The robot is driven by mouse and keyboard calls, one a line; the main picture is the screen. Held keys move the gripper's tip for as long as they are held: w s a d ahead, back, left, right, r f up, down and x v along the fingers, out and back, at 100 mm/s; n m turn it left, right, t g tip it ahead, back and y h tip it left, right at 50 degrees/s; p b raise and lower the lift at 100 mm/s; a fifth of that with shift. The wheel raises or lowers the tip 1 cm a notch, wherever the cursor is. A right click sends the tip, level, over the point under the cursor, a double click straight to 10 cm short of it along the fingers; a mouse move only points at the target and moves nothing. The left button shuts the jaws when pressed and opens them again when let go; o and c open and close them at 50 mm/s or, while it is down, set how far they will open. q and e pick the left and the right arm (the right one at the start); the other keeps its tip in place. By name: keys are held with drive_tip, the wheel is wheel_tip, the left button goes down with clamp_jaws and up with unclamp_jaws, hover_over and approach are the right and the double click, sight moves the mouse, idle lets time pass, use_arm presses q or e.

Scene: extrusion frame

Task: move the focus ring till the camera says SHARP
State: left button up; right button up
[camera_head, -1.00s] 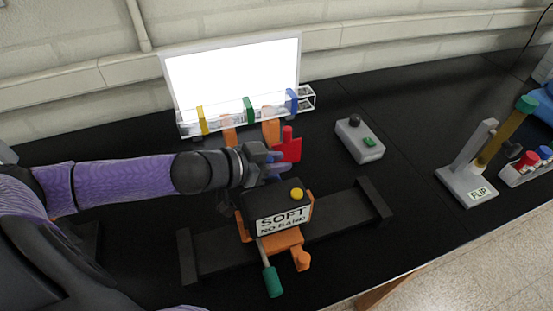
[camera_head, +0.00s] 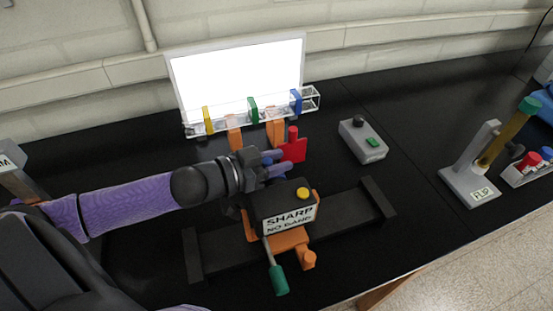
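The camera (camera_head: 285,209) is a dark box with a yellow button on an orange carriage, set on a black rail. Its label (camera_head: 290,219) reads SHARP, with a second line that looks like NO BAND. My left gripper (camera_head: 277,167) is at the far side of the camera, by a red tab (camera_head: 294,148) with a red knob. The focus ring itself is hidden behind the gripper and the camera body, and I cannot tell whether the fingers are closed on it. My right gripper is not in view.
A bright white panel (camera_head: 238,75) stands at the back behind a clear rail with yellow, green and blue clips. A grey box (camera_head: 362,140) with a black knob and green button lies right of the camera. A FLIP stand (camera_head: 471,180) is farther right. The table between is clear.

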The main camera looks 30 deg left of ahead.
use_arm(q)
drive_tip(key=o, duration=0.3)
drive_tip(key=p+v, duration=0.4)
drive_tip(key=v, duration=0.6)
